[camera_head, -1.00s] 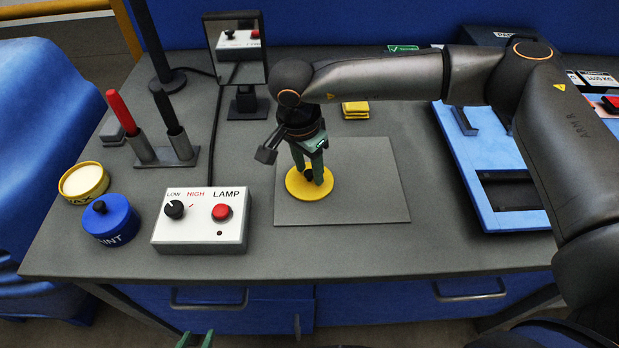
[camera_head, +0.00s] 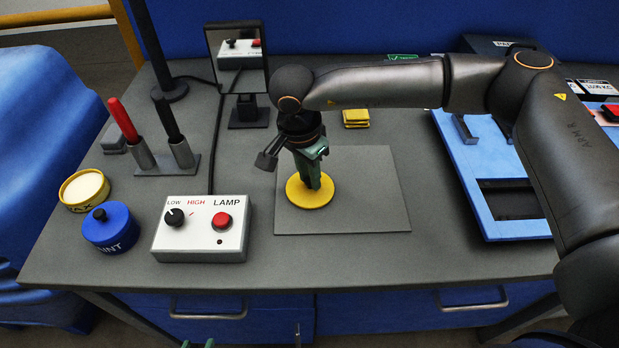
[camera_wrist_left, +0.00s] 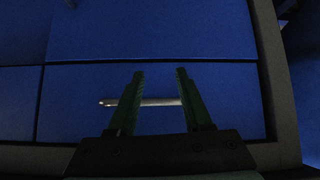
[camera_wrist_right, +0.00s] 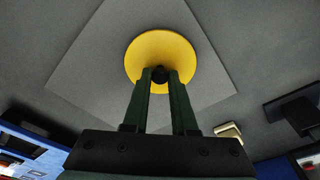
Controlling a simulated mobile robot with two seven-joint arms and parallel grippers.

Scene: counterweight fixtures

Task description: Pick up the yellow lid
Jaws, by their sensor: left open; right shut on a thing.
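The yellow lid (camera_head: 309,196) is a flat round disc with a dark knob, lying on the grey mat (camera_head: 370,190) or very close above it; I cannot tell which. My right gripper (camera_head: 312,184) points down over the lid from above. In the right wrist view the fingertips (camera_wrist_right: 161,76) are shut on the black knob (camera_wrist_right: 160,73) at the middle of the lid (camera_wrist_right: 180,55). My left gripper (camera_wrist_left: 160,72) is open and empty, low before the blue drawer fronts; only its tips show at the bottom of the head view (camera_head: 198,344).
A white lamp box (camera_head: 200,228) stands left of the mat. Further left are a blue paint pot (camera_head: 110,230), a yellow wax tin (camera_head: 84,188) and a holder (camera_head: 165,162) with red and black handles. A blue tray (camera_head: 470,175) lies right. A mirror (camera_head: 238,55) stands behind.

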